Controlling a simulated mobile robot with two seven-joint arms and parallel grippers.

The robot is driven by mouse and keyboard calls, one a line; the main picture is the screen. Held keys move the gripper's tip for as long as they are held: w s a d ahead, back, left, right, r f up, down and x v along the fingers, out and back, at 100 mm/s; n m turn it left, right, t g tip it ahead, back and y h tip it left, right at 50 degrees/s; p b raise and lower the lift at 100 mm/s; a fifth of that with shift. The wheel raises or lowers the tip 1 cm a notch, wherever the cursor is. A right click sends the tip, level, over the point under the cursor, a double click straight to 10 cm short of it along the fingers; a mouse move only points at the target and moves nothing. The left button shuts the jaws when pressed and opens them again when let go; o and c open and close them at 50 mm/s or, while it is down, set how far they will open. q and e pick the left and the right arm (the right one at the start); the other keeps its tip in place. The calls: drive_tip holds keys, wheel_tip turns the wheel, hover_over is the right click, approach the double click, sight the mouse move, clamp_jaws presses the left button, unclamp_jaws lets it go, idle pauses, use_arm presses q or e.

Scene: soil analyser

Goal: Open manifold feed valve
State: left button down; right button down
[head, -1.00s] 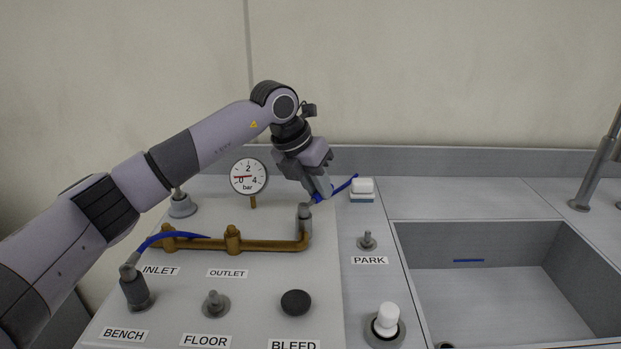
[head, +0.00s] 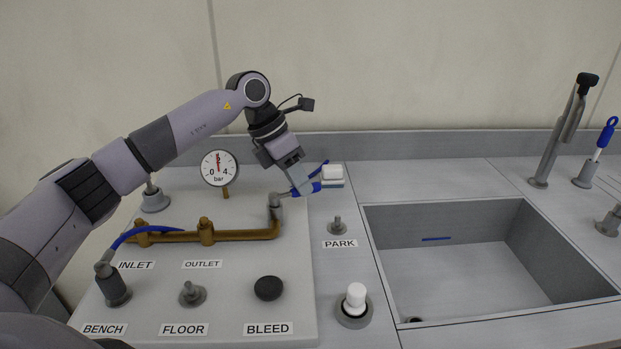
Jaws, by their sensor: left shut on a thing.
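The manifold is a brass pipe (head: 238,235) on a light panel. At its right end stands a grey valve body (head: 275,208) with a blue lever (head: 325,165) slanting up to the right. My left gripper (head: 304,187) is shut on the blue lever and hides part of it. The pressure gauge (head: 219,168) stands behind the pipe, its red needle pointing about straight up. My right gripper is not in view.
A black BLEED knob (head: 268,288), a FLOOR fitting (head: 192,293) and a BENCH connector (head: 113,284) with a blue hose (head: 150,231) are in front. A PARK peg (head: 338,225), white block (head: 332,174) and white-topped knob (head: 354,302) stand left of the sink (head: 455,270).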

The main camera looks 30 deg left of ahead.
use_arm(q)
drive_tip(key=shift+r, duration=0.1)
idle(0.3)
drive_tip(key=c, duration=1)
unclamp_jaws()
drive_tip(key=shift+c, duration=0.2)
drive_tip(key=v, duration=0.7)
drive_tip(key=shift+s, duration=0.15)
